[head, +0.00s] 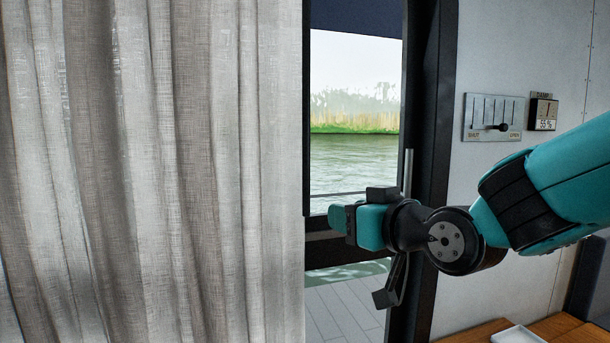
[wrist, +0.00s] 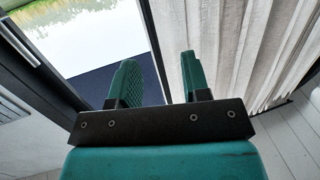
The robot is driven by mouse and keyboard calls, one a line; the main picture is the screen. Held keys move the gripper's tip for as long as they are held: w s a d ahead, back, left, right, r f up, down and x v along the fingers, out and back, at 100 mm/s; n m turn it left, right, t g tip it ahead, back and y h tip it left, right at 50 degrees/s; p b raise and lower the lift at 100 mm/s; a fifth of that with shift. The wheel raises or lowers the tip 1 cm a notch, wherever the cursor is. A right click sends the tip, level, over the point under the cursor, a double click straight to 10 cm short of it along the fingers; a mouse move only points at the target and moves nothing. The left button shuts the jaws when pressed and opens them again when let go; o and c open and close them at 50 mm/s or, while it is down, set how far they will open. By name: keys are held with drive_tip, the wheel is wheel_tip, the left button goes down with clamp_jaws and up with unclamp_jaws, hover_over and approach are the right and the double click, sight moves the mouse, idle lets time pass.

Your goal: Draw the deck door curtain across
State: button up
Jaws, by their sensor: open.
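The deck door curtain (head: 160,170) is a grey-white, woven cloth hanging in folds over the left half of the head view. Its right edge hangs straight, and the door opening to the right of it is uncovered. My gripper (head: 338,220) is in front of the opening, just right of that edge and pointing left.
The dark door frame (head: 423,150) stands behind my arm, with water and reeds outside. A slider panel (head: 491,117) and a small gauge (head: 543,112) are on the white wall at right. A white tray (head: 518,335) lies on the wooden counter (head: 472,331) at lower right.

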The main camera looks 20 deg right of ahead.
wheel_tip(320, 180, up, 2)
drive_tip(key=d+t, duration=0.2)
drive_tip(key=p, duration=1.1)
approach(308, 180)
drive_tip(key=shift+h, duration=0.4)
drive_tip(key=w+p, duration=0.2)
drive_tip(key=w, duration=0.1)
drive_tip(key=w+a+p, duration=0.1)
drive_tip(key=w+p, duration=0.2)
drive_tip(key=w+a+p, duration=0.1)
drive_tip(key=w+p, duration=0.1)
drive_tip(key=w, duration=0.2)
drive_tip(key=shift+a+r, duration=0.1)
drive_tip(key=shift+r, duration=0.25)
drive_tip(key=shift+w+a+f+p, duration=0.1)
drive_tip(key=shift+w+f+p, duration=0.05)
drive_tip(key=shift+w+p, duration=0.2)
clamp_jaws()
